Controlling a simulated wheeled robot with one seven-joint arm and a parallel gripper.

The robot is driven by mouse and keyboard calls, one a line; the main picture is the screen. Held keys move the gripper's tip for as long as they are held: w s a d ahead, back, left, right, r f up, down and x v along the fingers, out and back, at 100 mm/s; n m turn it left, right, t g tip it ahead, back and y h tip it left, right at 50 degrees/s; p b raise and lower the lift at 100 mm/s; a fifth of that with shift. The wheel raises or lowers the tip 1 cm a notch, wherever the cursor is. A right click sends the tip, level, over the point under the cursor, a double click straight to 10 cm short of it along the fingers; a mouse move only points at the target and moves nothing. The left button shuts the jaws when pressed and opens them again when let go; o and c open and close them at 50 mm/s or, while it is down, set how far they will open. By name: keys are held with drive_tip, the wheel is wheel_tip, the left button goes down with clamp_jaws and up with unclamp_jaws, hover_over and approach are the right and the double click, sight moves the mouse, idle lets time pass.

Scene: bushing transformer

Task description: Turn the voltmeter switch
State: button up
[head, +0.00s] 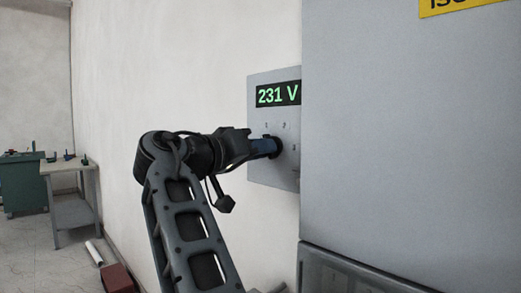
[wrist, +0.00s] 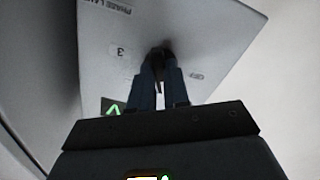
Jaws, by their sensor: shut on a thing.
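The voltmeter panel (head: 268,168) is a grey plate on the wall with a green lit display (head: 279,95) reading 231 V. Position marks 1, 2 and 3 show around its switch. The panel also fills the top of the wrist view (wrist: 110,55), with the mark 3 and an OFF label. My gripper (head: 272,147) reaches the panel from the left. In the wrist view its two fingers (wrist: 158,85) are closed on the dark switch knob (wrist: 159,54). The fingers hide most of the knob, so its exact pointing direction cannot be told.
A large grey cabinet (head: 400,130) stands close to the right of the panel, with a yellow sign (head: 460,5) at its top. A workbench (head: 67,185) and a green cabinet (head: 24,182) are far left. A red box (head: 117,278) and white tube (head: 94,252) lie on the floor.

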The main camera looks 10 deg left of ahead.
clamp_jaws()
drive_tip(key=shift+f+m+b, duration=0.15)
drive_tip(key=shift+m+b, duration=0.15)
drive_tip(key=shift+b, duration=0.4)
drive_tip(key=shift+w+a+m+b, duration=0.1)
drive_tip(key=shift+a+m+b, duration=0.05)
drive_tip(key=shift+m+b, duration=5.15)
drive_tip(key=shift+m, duration=0.4)
drive_tip(key=o, duration=0.6)
unclamp_jaws()
